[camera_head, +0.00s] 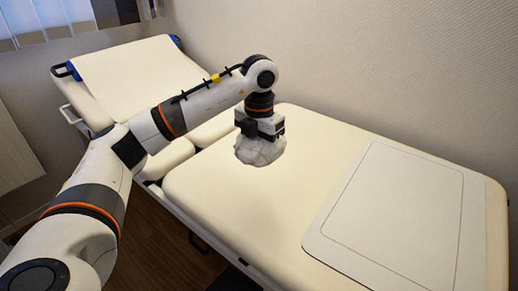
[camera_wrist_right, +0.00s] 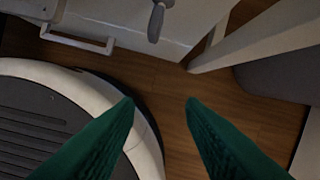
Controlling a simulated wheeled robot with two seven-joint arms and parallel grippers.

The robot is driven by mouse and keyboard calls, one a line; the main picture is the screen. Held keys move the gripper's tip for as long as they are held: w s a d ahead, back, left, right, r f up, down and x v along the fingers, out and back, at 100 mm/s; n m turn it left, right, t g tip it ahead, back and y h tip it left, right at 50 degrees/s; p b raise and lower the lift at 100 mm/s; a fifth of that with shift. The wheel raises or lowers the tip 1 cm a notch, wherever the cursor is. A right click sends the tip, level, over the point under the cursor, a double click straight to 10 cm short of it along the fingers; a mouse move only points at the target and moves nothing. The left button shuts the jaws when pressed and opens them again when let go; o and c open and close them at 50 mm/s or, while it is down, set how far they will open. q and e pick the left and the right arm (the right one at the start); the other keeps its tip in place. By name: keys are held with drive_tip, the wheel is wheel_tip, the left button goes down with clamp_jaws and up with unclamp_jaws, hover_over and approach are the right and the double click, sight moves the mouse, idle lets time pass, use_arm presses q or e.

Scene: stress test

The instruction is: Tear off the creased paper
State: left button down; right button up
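A crumpled whitish-grey paper lump (camera_head: 260,151) rests on the cream padded top of an examination couch (camera_head: 215,194) in the head view. My left gripper (camera_head: 262,132) points down right over the lump and touches or overlaps it. Its fingers are hidden, so I cannot tell whether they grip the lump. A smooth pale sheet (camera_head: 135,67) covers the raised head end of the couch, between blue end pieces. My right gripper (camera_wrist_right: 160,105) shows two green fingers, apart and empty, above the floor in the right wrist view. It is not in the head view.
A flat pale panel (camera_head: 397,212) with rounded corners lies on the couch at the right. A plain wall (camera_head: 380,65) runs behind the couch. The wooden floor (camera_wrist_right: 165,85) and a white frame with a handle (camera_wrist_right: 82,40) show in the right wrist view.

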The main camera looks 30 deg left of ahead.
drive_tip(key=shift+s+d+f+p, duration=0.15)
drive_tip(key=shift+s+f+p, duration=0.15)
drive_tip(key=shift+s+f, duration=0.55)
drive_tip(key=shift+s+d+f+p, duration=0.1)
drive_tip(key=shift+s+f+p, duration=0.2)
drive_tip(key=shift+s+f, duration=0.55)
drive_tip(key=shift+w, duration=0.1)
